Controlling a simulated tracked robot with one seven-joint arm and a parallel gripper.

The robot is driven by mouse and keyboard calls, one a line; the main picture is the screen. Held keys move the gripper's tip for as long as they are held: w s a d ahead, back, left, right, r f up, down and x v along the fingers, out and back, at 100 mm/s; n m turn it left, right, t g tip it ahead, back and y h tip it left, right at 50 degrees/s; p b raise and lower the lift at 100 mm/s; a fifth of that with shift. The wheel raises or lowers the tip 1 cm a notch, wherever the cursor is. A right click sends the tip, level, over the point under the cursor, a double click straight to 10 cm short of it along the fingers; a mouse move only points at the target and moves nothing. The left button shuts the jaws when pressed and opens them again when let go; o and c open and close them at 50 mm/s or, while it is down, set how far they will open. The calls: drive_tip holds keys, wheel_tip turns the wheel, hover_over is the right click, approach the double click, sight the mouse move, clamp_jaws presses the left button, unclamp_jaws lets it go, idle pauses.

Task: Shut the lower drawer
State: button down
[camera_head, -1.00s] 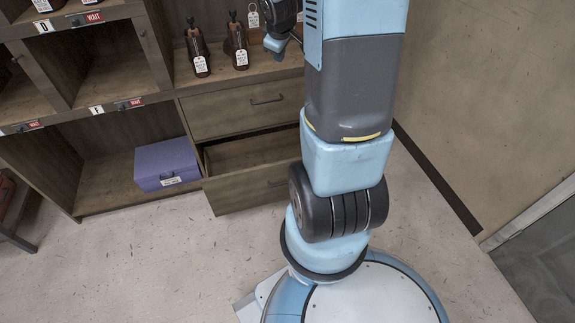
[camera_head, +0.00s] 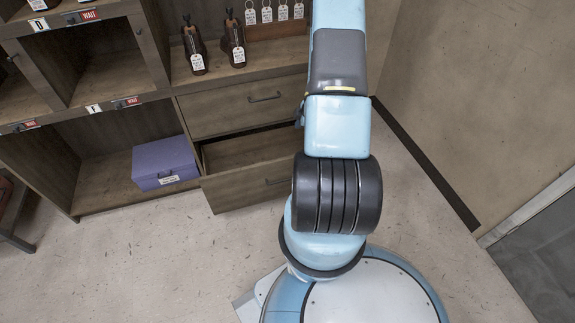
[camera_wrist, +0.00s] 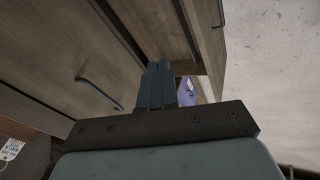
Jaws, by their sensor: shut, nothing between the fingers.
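The lower drawer (camera_head: 235,190) stands pulled out of the brown cabinet in the head view, its empty-looking interior showing behind its front. My gripper is hidden in the head view.
A purple box (camera_head: 165,164) sits on the low shelf left of the drawer. Tagged brown holders (camera_head: 193,48) and a rack of key tags (camera_head: 275,14) stand on the cabinet top. The floor (camera_head: 110,250) in front is clear. A wall is at the right.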

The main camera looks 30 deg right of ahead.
drive_tip(key=s+a+f+n+t+y, duration=0.15)
drive_tip(key=s+f, duration=0.25)
drive_tip(key=f, duration=0.4)
drive_tip(key=s+a+f+g+y, duration=0.1)
drive_tip(key=s+a+f, duration=0.1)
drive_tip(key=s+f, duration=0.35)
approach(282, 167)
wheel_tip(282, 167, down, 3)
drive_tip(key=s+a, duration=0.2)
drive_tip(key=shift+t, duration=0.35)
drive_tip(key=shift+w+d+f, duration=0.15)
drive_tip(key=shift+w, duration=0.5)
drive_tip(key=shift+w+d+f, duration=0.15)
drive_tip(key=shift+w, duration=0.55)
drive_tip(key=shift+w+d+f, duration=0.2)
drive_tip(key=shift+w, duration=0.45)
drive_tip(key=shift+w, duration=0.1)
